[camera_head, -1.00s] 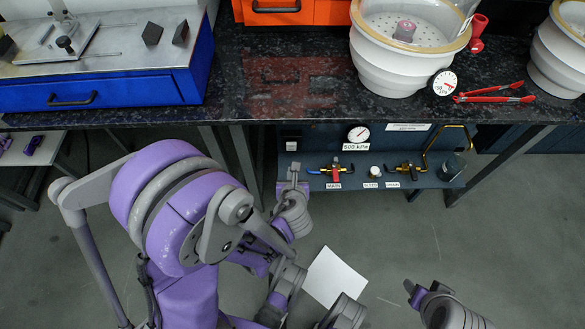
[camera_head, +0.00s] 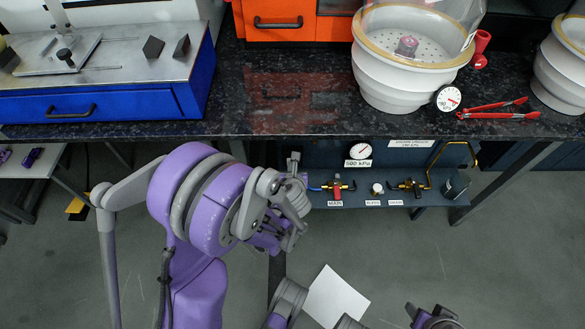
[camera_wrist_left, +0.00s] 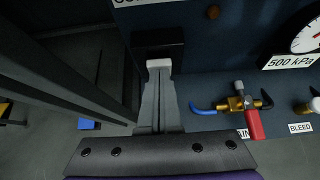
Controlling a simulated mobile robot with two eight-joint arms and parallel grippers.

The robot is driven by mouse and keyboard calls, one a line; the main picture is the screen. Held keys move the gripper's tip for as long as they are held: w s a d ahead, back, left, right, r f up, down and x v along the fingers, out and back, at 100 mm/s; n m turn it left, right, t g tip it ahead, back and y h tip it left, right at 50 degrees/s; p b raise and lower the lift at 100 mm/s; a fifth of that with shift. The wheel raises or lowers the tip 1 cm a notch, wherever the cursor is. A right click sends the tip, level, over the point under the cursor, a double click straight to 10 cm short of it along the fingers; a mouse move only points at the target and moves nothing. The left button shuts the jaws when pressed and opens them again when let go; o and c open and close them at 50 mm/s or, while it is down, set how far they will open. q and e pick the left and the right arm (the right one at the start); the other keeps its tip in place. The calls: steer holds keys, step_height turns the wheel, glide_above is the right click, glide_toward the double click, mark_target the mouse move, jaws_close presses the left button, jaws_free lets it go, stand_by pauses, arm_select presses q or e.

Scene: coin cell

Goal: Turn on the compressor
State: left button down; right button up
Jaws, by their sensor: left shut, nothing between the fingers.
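The compressor is the dark blue unit (camera_head: 330,155) under the bench, with a 500 kPa gauge (camera_head: 360,151) and a MAIN valve with a red handle (camera_head: 338,192). Its switch shows in the left wrist view as a white rocker (camera_wrist_left: 158,63) in a black housing. My left gripper (camera_head: 294,158) is shut and empty, in front of the compressor's left end. In the left wrist view its fingertips (camera_wrist_left: 159,76) are at the lower edge of the rocker; contact is unclear. In the head view the gripper hides the switch. My right gripper (camera_head: 411,309) is low in view, its jaws unclear.
The bench's dark top (camera_head: 230,95) overhangs the compressor. Bench legs (camera_wrist_left: 70,70) stand left of my left gripper. The BLEED knob (camera_head: 377,188) and DRAIN valve (camera_head: 409,187) sit right of MAIN. A white sheet (camera_head: 335,298) lies on the floor.

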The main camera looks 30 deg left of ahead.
arm_select(q)
steer(key=shift+w+a+r, duration=0.35)
steer(key=shift+w+a, duration=0.05)
steer(key=shift+w, duration=0.2)
steer(key=shift+r, duration=0.15)
steer(key=shift+r+p, duration=0.5)
steer(key=shift+r, duration=0.15)
steer(key=shift+s+d, duration=0.1)
steer(key=shift+d, duration=0.05)
